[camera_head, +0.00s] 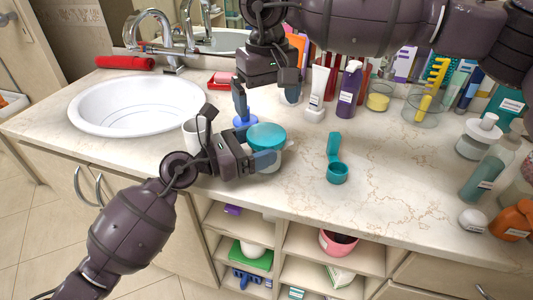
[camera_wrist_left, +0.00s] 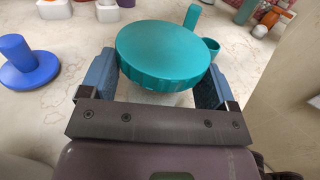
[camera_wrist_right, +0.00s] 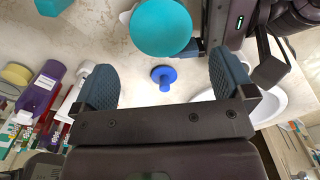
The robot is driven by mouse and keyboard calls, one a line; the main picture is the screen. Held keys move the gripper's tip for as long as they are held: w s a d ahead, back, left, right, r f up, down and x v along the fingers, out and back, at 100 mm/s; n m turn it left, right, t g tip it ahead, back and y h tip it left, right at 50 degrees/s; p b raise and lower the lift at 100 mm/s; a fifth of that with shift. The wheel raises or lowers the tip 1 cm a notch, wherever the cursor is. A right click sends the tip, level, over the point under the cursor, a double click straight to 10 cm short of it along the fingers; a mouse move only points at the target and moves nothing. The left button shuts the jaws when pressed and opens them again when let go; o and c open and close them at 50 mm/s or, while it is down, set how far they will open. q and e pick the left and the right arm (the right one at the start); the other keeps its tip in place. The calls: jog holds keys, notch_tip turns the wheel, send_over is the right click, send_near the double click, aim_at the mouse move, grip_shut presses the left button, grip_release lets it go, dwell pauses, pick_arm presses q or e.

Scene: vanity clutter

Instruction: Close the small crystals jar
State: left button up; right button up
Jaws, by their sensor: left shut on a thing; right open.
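The small jar (camera_head: 277,160) stands on the counter with a round teal lid (camera_head: 267,136) on top; the lid also shows in the left wrist view (camera_wrist_left: 165,50) and right wrist view (camera_wrist_right: 161,27). I cannot tell whether the lid is tightened. My left gripper (camera_head: 264,160) is shut on the jar body, its fingers on either side just below the lid; they also show in the left wrist view (camera_wrist_left: 155,88). My right gripper (camera_head: 266,97) is open and empty above and behind the jar. It points down, and its fingers (camera_wrist_right: 165,88) are well apart.
A blue knobbed disc (camera_head: 246,120) stands behind the jar, below my right gripper. A teal scoop (camera_head: 336,165) lies to the right. The sink (camera_head: 137,105) is at left, with a white cup (camera_head: 194,132) nearby. Bottles, including a purple one (camera_head: 348,90), line the back.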

jog(key=s+a+r+m+g+y, duration=0.2)
jog(key=s+a+r+g+y, duration=0.15)
jog(key=a+y, duration=0.3)
jog(key=s+a+r+m+g+y, duration=0.25)
jog(key=s+a+r+y, duration=0.2)
jog(key=a, duration=0.25)
jog(key=w+a+r+m+t+y, duration=0.2)
jog(key=w+r+m+t+y, duration=0.8)
jog(key=m, duration=0.7)
jog(key=w+d+f+m+t+h, duration=0.55)
jog(key=w+f+m+h, duration=0.45)
jog(key=m, duration=0.5)
jog(key=s+d+f+m+g+h, duration=0.1)
jog(key=s+d+f+g+h, duration=0.1)
jog(key=s+d+g+h, duration=0.1)
jog(key=s+d+f+m+g+h, duration=0.1)
jog(key=s+d+f+g+h, duration=0.2)
jog(key=s, duration=0.1)
jog(key=s+d+f+m+g+h, duration=0.1)
jog(key=s+d+f+g+h, duration=0.1)
jog(key=s+g+h, duration=0.1)
jog(key=shift+s+d+f+m+h, duration=0.1)
jog(key=shift+s+d+m+h, duration=0.1)
jog(key=shift+s+h, duration=0.15)
jog(key=shift+s+d+f+m+h, duration=0.15)
jog(key=shift+s+d+h, duration=0.1)
jog(key=shift+s, duration=0.2)
jog(key=shift+s+d+h, duration=0.15)
jog(key=shift+d+h, duration=0.25)
jog(key=shift+d, duration=0.1)
